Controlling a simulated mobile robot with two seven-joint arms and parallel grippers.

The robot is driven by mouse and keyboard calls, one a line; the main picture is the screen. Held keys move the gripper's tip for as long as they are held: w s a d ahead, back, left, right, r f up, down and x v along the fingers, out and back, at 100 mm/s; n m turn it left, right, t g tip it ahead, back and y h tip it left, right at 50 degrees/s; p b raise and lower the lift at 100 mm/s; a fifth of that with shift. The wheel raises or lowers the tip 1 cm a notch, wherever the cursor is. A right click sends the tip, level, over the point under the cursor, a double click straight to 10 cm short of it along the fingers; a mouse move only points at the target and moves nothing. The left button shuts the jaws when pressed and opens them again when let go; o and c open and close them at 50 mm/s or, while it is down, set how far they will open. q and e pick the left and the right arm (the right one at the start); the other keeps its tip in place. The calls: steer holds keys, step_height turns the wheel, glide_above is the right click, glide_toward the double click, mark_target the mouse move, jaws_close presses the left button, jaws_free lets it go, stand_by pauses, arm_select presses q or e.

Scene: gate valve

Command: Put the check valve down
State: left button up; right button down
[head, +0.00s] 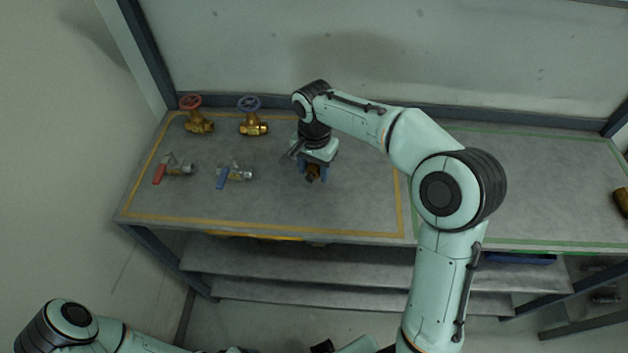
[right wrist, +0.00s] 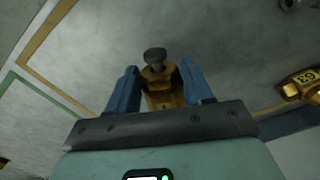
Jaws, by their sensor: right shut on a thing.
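The check valve is a brass body with a dark round cap, seen between the blue fingers in the right wrist view (right wrist: 162,98). In the head view only a small brass part of the check valve (head: 313,175) shows below the hand. My right gripper (head: 314,172) is shut on it and points down over the yellow-outlined area of the bench (head: 270,205). I cannot tell whether the valve touches the bench top. My left arm shows at the lower left of the head view; its gripper cannot be made out.
Left of the right gripper stand a red-wheel gate valve (head: 199,122), a blue-wheel gate valve (head: 253,125), a red-handle ball valve (head: 174,169) and a blue-handle ball valve (head: 235,175). A brass piece (head: 621,203) lies at the far right. The green-outlined area is mostly clear.

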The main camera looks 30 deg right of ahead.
mark_target(314, 188)
arm_select(q)
steer(key=shift+s+f, duration=0.2)
steer(key=shift+f, duration=0.1)
arm_select(e)
step_height(314, 188, down, 5)
arm_select(q)
steer(key=shift+f, duration=0.1)
arm_select(e)
steer(key=c, duration=0.9)
jaws_free()
steer(key=shift+f+b, duration=0.25)
steer(key=shift+b, duration=0.05)
steer(key=o, duration=0.4)
arm_select(q)
steer(key=shift+s, duration=0.1)
arm_select(e)
steer(key=shift+o, duration=0.2)
steer(key=shift+r, duration=0.1)
step_height(314, 188, up, 12)
steer(key=shift+r+p, duration=0.15)
steer(key=shift+p, duration=0.75)
arm_select(q)
steer(key=shift+w+r, duration=0.9)
steer(key=shift+r, duration=0.25)
steer(key=shift+s, duration=0.1)
